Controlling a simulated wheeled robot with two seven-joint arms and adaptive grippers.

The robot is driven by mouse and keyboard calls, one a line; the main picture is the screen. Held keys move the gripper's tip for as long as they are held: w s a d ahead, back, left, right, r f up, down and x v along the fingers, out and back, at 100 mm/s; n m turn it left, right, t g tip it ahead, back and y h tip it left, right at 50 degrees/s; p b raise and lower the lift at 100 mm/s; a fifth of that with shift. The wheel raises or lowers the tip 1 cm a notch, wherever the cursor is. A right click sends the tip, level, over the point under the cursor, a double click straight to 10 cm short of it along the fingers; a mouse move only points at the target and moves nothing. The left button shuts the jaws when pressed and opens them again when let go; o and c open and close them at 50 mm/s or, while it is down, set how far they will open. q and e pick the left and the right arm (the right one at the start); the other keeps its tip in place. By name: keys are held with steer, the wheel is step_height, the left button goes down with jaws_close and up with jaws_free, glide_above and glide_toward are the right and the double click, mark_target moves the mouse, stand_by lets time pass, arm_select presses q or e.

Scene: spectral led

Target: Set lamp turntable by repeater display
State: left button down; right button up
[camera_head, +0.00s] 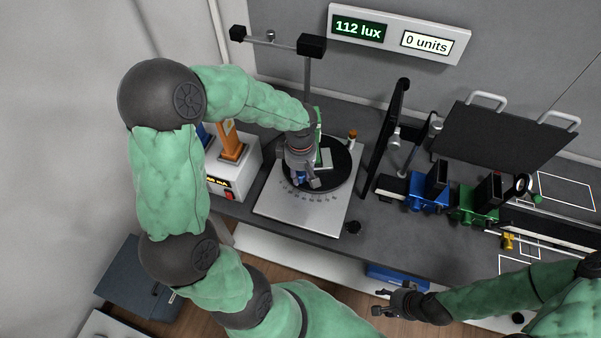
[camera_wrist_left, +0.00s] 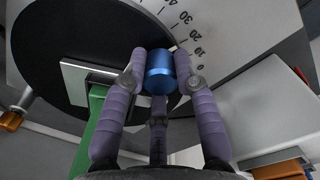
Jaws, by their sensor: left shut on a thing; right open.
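The lamp turntable is a black disc (camera_head: 333,178) on a pale base plate (camera_head: 317,215) with a printed degree scale. In the left wrist view the disc (camera_wrist_left: 70,30) fills the upper left, with marks from 0 to 40 beside it. My left gripper (camera_head: 304,181) is over the disc, shut on a blue cylindrical knob (camera_wrist_left: 160,72) near the scale's low end. A green post (camera_wrist_left: 92,130) rises from a pale plate on the disc. The repeater display (camera_head: 359,27) on the wall reads "112 lux"; the display beside it (camera_head: 426,42) reads "0 units". My right gripper (camera_head: 382,301) is open and empty at the bench's front.
A white box with a red switch (camera_head: 231,182) stands left of the turntable. A tall black screen (camera_head: 388,135) stands to its right. Blue (camera_head: 427,190) and green (camera_head: 473,204) devices stand further right.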

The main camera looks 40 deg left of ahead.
arm_select(q)
steer(key=shift+d+f+n+b, duration=0.1)
steer(key=shift+d+n+b, duration=0.2)
steer(key=shift+n+b, duration=0.15)
steer(key=shift+d, duration=0.15)
steer(key=c, duration=0.9)
jaws_free()
steer(key=shift+c, duration=0.2)
step_height(320, 180, up, 12)
